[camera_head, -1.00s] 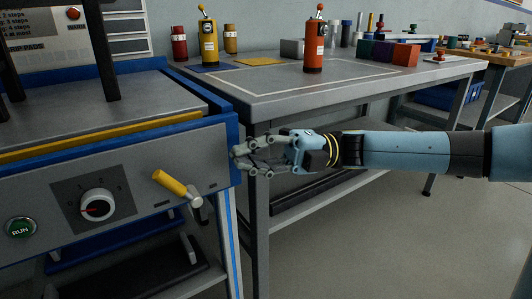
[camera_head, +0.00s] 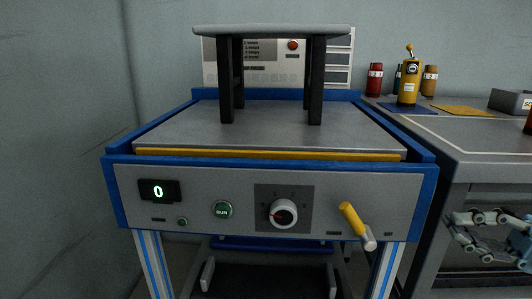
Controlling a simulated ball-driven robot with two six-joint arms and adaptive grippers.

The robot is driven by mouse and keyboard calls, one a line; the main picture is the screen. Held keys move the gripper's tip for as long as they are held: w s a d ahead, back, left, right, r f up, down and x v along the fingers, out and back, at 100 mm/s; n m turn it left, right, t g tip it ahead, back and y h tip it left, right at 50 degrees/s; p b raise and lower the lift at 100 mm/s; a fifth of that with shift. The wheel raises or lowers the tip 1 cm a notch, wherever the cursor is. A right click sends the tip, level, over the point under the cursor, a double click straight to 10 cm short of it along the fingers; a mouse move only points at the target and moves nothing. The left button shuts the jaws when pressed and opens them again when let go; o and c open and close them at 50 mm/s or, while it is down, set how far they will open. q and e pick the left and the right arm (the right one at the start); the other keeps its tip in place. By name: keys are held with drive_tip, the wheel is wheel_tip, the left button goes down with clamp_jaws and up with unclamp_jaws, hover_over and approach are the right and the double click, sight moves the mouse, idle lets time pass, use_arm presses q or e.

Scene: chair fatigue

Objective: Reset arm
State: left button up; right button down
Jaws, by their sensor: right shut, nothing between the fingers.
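My right gripper (camera_head: 456,228) is at the right edge of the head view, below the workbench top and to the right of the test machine (camera_head: 140,173). Its fingers are shut and empty, and the rest of the arm is cut off by the frame. It is clear of the lever with the yellow handle (camera_head: 352,219) on the machine's front panel. The handle tilts up and to the left from its grey pivot. My left gripper is not in view.
A dark-legged stool (camera_head: 272,30) stands on the machine's bed. The panel has a display (camera_head: 158,191) reading 0, a green RUN button (camera_head: 222,210) and a dial (camera_head: 284,213). A workbench (camera_head: 470,140) at right carries a yellow bottle-like device (camera_head: 409,82) and a red canister (camera_head: 374,80).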

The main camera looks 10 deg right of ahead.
wheel_tip(320, 180, down, 14)
drive_tip(key=m+t+h, duration=0.8)
drive_tip(key=m+h, duration=0.2)
drive_tip(key=m, duration=0.4)
drive_tip(key=s+f+m+g+h, duration=0.4)
drive_tip(key=s+f+m, duration=0.15)
drive_tip(key=f, duration=0.55)
drive_tip(key=s+f+m+g+h, duration=0.3)
drive_tip(key=s+f+m+h, duration=0.25)
drive_tip(key=f, duration=0.55)
drive_tip(key=s+a+f+m+g, duration=0.1)
drive_tip(key=s+f+m+g, duration=0.1)
drive_tip(key=s+f+g, duration=0.45)
drive_tip(key=s+a+f+m+g, duration=0.1)
drive_tip(key=s+a+m+g, duration=0.15)
drive_tip(key=s, duration=0.65)
use_arm(q)
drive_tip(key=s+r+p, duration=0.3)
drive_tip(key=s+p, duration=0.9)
drive_tip(key=p, duration=0.2)
use_arm(e)
drive_tip(key=s+d+r, duration=0.1)
drive_tip(key=s+r, duration=0.2)
drive_tip(key=s, duration=0.8)
drive_tip(key=shift+s+r, duration=0.15)
drive_tip(key=shift+s, duration=0.25)
drive_tip(key=shift+m+y, duration=0.25)
